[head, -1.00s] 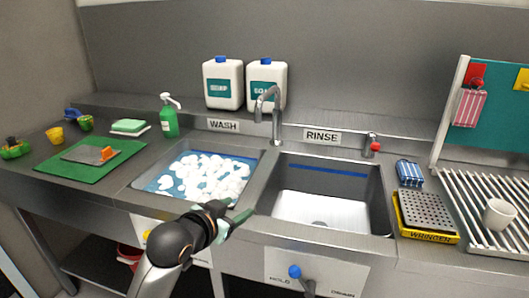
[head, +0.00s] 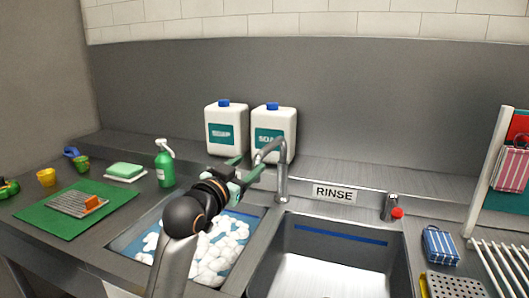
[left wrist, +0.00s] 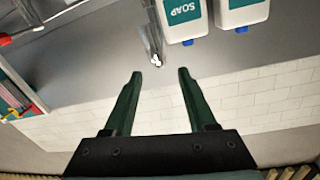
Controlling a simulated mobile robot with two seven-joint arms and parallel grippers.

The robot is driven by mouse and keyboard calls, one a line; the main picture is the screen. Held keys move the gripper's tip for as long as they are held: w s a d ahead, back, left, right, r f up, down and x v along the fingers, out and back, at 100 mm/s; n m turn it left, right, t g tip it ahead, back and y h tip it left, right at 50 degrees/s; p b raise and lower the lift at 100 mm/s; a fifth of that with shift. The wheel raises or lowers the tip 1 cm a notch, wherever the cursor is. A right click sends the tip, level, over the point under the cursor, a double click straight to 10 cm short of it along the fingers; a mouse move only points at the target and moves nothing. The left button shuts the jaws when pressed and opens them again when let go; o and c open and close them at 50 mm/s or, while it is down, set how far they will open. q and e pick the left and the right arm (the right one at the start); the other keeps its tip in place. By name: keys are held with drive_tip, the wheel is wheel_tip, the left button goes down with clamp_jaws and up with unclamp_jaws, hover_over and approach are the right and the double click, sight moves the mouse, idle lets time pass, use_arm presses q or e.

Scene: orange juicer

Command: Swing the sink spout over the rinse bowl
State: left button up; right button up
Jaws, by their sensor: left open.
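The grey curved sink spout (head: 282,180) rises at the back between the two bowls. Its bent end points left, toward the wash bowl side. My left gripper (head: 246,168) is open and empty, with its green fingers close to the spout's bent end. In the left wrist view the spout (left wrist: 150,35) ends just beyond and between the open fingertips (left wrist: 160,73). I cannot tell whether they touch it. The rinse bowl (head: 320,275) is right of the spout. It looks empty, and its near part is cut off by the frame. My right gripper is not in view.
Two white soap jugs (head: 227,133) stand close behind the spout. The wash bowl (head: 135,245) holds white foam, partly hidden by my left arm. A green pump bottle (head: 165,168) stands left. A red-tipped tap (head: 392,208) is behind the rinse bowl's right side.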

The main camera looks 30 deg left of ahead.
sight(259, 157)
use_arm(q)
drive_tip(key=w, duration=0.3)
drive_tip(key=w+a, duration=0.1)
drive_tip(key=w, duration=0.5)
drive_tip(key=shift+a, duration=0.15)
drive_tip(key=shift+c, duration=0.3)
clamp_jaws()
drive_tip(key=shift+f, duration=0.1)
idle(0.7)
